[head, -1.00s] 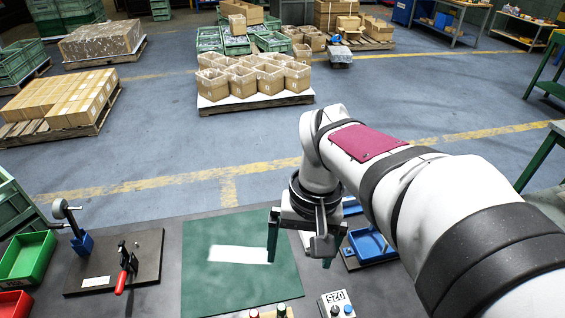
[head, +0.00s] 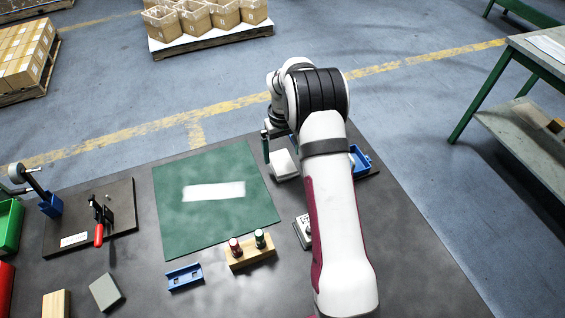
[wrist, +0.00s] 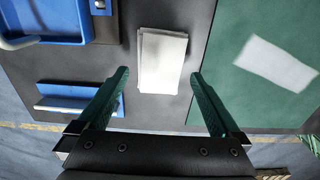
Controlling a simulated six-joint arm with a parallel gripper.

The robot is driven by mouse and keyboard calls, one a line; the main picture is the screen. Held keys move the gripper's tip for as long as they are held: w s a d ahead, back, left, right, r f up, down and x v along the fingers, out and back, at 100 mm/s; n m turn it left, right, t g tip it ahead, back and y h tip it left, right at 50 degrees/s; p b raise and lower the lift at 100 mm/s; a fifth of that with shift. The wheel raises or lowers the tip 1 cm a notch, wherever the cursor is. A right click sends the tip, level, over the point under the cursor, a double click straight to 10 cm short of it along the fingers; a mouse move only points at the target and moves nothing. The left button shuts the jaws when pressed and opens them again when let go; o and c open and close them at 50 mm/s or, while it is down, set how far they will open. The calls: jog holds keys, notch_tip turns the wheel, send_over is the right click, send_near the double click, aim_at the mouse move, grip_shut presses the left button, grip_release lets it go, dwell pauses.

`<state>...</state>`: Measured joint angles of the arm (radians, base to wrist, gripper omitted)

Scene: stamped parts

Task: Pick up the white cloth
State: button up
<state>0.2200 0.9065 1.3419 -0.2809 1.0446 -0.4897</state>
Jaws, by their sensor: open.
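The white cloth (head: 284,164) looks like a flat, folded rectangular stack on the dark table, just right of the green mat, partly hidden by my arm in the head view. In the wrist view the cloth (wrist: 162,60) lies ahead of and between the fingertips. My gripper (wrist: 159,76) is open and empty, with one green finger on each side of the cloth's line. In the head view one finger shows at the cloth's far left side; the other is hidden by my arm. The height above the cloth is unclear.
The green mat (head: 170,225) bears a flat white rectangle (head: 213,191). A blue tray (wrist: 45,25) and a blue angled holder (wrist: 75,97) lie across from the mat. A wooden block with red and green knobs (head: 250,250) and a toggle clamp (head: 101,215) are on the table.

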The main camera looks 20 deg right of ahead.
aim_at(283, 161)
notch_tip(283, 161, down, 3)
jog(key=shift+d+f, duration=0.1)
jog(key=shift+f, duration=0.05)
jog(key=c, duration=1.1)
notch_tip(283, 161, up, 4)
jog(key=shift+r, duration=0.2)
jog(key=s+d+r, duration=0.4)
jog(key=s+d, duration=0.1)
jog(key=s+d+r, duration=0.2)
jog(key=s+d, duration=0.1)
jog(key=shift+d+r, duration=0.2)
jog(key=shift+r, duration=0.15)
